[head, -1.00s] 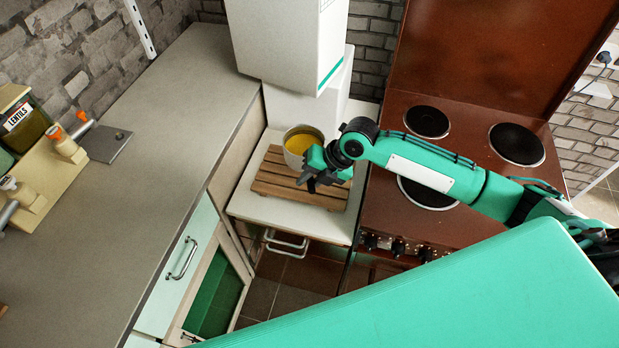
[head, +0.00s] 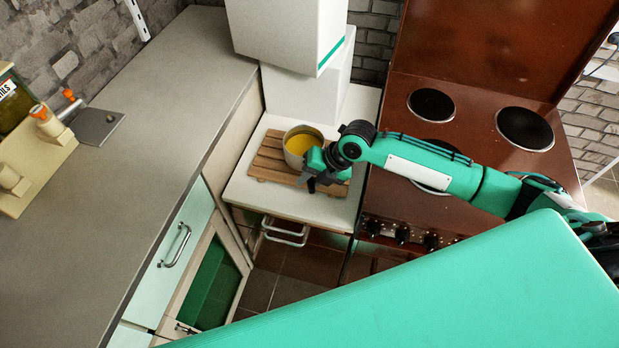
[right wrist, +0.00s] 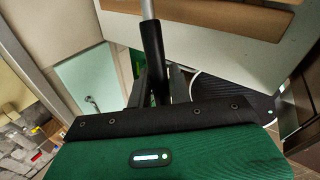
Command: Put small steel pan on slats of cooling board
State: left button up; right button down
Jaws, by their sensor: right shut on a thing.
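The small steel pan (head: 303,142) has yellow contents and appears upright over the back middle of the slatted wooden cooling board (head: 266,166). I cannot tell whether its base touches the slats. My right gripper (head: 314,178) is in front of the pan in the head view, over the board, and is shut on the pan's handle. The dark handle (right wrist: 153,55) runs up from between the fingers (right wrist: 160,88) in the right wrist view. The pan's bowl is out of that view. My left gripper is not in view.
The board lies on a white worktop (head: 300,205) between the grey counter (head: 150,110) and the brown stove (head: 465,130). White boxy units (head: 290,40) stand behind it.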

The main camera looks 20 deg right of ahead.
jog(key=shift+f+b, duration=0.45)
dwell(0.5)
jog(key=c, duration=1.4)
grip_release()
jog(key=shift+r, duration=0.1)
jog(key=shift+o, duration=1.1)
jog(key=shift+s, duration=0.1)
